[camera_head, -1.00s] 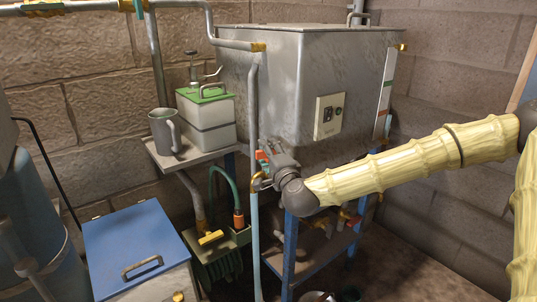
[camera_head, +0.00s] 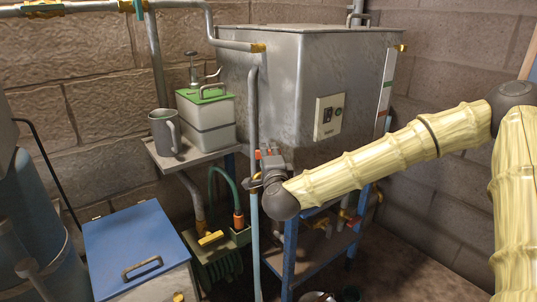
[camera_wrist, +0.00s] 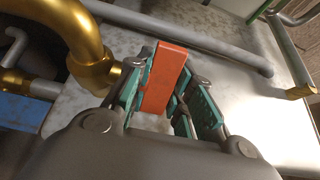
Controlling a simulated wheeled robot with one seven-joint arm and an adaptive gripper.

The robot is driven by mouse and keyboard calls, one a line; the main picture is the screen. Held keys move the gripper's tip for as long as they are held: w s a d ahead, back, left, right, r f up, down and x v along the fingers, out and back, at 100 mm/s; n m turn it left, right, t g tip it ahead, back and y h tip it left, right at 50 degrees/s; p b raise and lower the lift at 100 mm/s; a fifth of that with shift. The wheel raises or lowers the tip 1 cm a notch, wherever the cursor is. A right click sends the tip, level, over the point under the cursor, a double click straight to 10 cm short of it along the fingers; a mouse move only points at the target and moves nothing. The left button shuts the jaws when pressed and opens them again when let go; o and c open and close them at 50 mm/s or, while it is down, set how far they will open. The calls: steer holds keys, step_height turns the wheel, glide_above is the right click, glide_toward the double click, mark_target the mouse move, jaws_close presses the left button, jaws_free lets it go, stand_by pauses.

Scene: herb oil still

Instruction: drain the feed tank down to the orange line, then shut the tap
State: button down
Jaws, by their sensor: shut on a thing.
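The feed tank (camera_head: 340,75) is a big grey metal box with a lid, on a blue-legged stand. A narrow pale strip with green and orange-red marks, seemingly the level gauge (camera_head: 385,90), runs down its right side; the liquid level is too small to read. My gripper (camera_head: 268,168) is at the tank's lower left corner. In the wrist view its green-padded fingers (camera_wrist: 170,92) are shut on the orange tap handle (camera_wrist: 168,72), next to a brass pipe bend (camera_wrist: 84,32). The tap body is mostly hidden, so I cannot tell how far it is open.
A pale hose (camera_head: 255,235) hangs below the tap. A grey mug (camera_head: 162,135) and a green-lidded box (camera_head: 210,122) stand on a side shelf at left. A blue-lidded chest (camera_head: 135,240) is at lower left. A vertical pipe (camera_head: 253,100) runs close beside my gripper.

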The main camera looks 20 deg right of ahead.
steer(key=m+g+h, duration=0.1)
steer(key=m+h, duration=0.1)
steer(key=h, duration=0.2)
steer(key=m+g+h, duration=0.2)
steer(key=m+h, duration=0.1)
steer(key=shift+a+f+m+g+h+b, duration=0.1)
steer(key=shift+m+g+h+b, duration=0.2)
steer(key=shift+h, duration=0.1)
steer(key=m+g+h+b, duration=0.3)
steer(key=g+h, duration=0.1)
steer(key=shift+m, duration=0.3)
steer(key=shift+m+g+h+b, duration=1.1)
steer(key=shift+m+g, duration=0.3)
steer(key=shift+g, duration=0.6)
steer(key=shift+m+g, duration=0.3)
steer(key=shift+g, duration=0.2)
steer(key=c, duration=1.2)
jaws_free()
steer(key=shift+c, duration=0.2)
steer(key=v, duration=1.1)
steer(key=shift+s+a, duration=0.2)
steer(key=shift+a, duration=0.15)
